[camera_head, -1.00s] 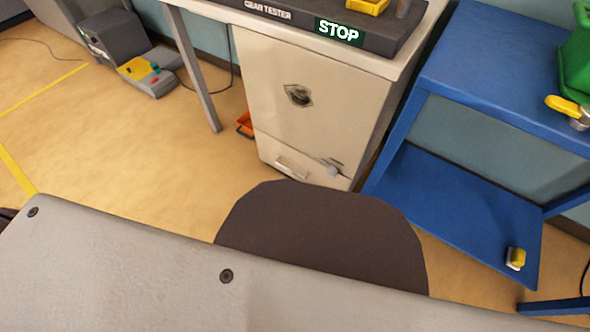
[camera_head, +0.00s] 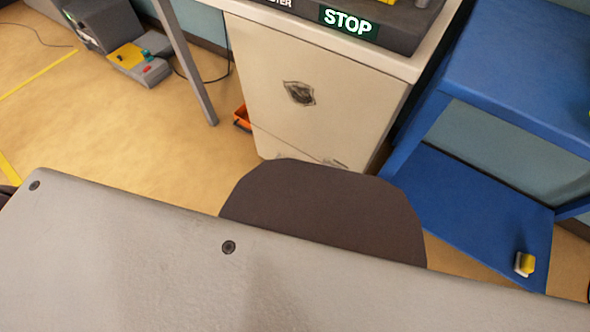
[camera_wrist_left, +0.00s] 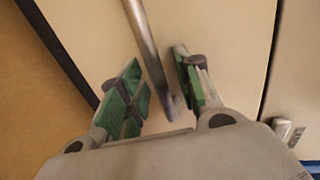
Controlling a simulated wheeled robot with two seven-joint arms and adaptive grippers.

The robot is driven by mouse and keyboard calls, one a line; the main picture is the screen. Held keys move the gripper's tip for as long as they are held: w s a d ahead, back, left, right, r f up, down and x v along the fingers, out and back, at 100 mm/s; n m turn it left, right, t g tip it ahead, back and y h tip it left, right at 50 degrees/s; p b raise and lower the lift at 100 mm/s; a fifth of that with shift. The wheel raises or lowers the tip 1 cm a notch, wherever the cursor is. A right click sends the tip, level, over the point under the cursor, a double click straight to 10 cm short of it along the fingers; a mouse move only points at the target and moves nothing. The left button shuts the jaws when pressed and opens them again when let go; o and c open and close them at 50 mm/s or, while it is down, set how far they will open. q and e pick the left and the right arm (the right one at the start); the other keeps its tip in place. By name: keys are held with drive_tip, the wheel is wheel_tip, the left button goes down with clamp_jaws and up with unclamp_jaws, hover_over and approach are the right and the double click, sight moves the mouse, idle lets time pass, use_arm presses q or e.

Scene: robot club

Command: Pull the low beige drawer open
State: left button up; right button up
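The low beige drawer (camera_head: 264,146) is the bottom part of the beige cabinet (camera_head: 290,60). In the head view only a strip of its front shows; my dark body part hides the rest, including its handle. In the left wrist view the pale drawer front (camera_wrist_left: 220,35) fills the middle. A metal bar handle (camera_wrist_left: 146,40) runs down between the green-padded fingers of my left gripper (camera_wrist_left: 158,72). The fingers are apart, one on each side of the bar, and I see no clear contact. My right gripper is in neither view.
A blue shelf unit (camera_head: 480,205) stands close on the right, with a small yellow-grey item (camera_head: 524,264) on its lower shelf. An orange bin (camera_head: 242,118) and a grey table leg (camera_head: 190,75) are left of the cabinet. Open floor (camera_head: 110,130) lies left.

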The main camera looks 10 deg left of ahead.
use_arm(q)
clamp_jaws()
idle(0.3)
drive_tip(key=shift+s+a, duration=0.1)
